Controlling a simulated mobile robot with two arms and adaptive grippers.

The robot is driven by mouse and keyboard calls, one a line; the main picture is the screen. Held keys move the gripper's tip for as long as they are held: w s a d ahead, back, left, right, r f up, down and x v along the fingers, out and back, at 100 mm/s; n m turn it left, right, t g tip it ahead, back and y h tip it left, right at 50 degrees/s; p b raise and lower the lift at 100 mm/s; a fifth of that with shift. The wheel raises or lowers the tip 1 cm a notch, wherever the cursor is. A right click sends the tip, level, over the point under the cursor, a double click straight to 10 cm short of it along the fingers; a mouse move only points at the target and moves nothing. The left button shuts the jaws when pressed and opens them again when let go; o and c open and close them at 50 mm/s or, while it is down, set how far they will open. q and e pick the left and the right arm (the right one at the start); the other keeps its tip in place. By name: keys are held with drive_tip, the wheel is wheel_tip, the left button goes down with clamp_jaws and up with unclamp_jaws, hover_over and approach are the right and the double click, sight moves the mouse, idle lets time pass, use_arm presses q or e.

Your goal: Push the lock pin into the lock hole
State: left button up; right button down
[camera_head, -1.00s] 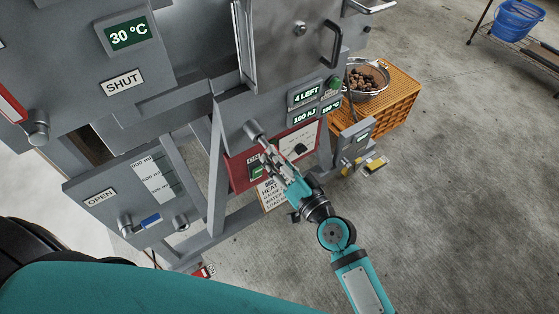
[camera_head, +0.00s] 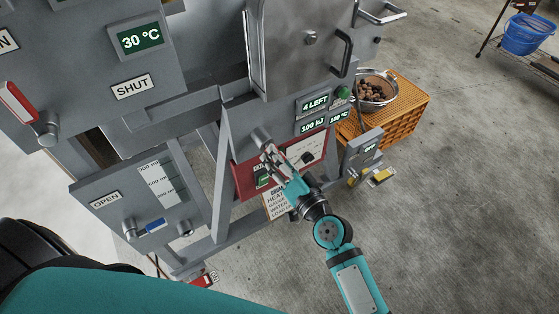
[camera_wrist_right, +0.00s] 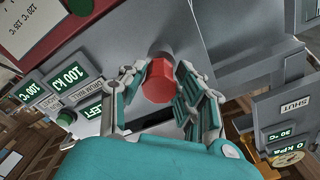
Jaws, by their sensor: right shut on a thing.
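My right gripper (camera_head: 268,153) is at the front of the grey machine, by a short grey cylinder (camera_head: 260,136) that sticks out above the red panel. In the right wrist view the right gripper (camera_wrist_right: 160,90) is shut on a red six-sided head, which looks like the lock pin (camera_wrist_right: 158,82). A grey round part shows just behind the red head. I cannot see the lock hole itself or how deep the pin sits. My left gripper is not in view.
A steel door with a handle (camera_head: 341,52) is above the gripper. A display panel (camera_head: 314,104) reads "4 LEFT". An orange crate (camera_head: 405,118) bears a bowl of chestnuts (camera_head: 377,88) at the right.

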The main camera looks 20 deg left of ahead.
drive_tip(key=shift+w+a, duration=0.35)
drive_tip(key=shift+a, duration=0.2)
drive_tip(key=c, duration=0.9)
unclamp_jaws()
drive_tip(key=shift+d, duration=0.1)
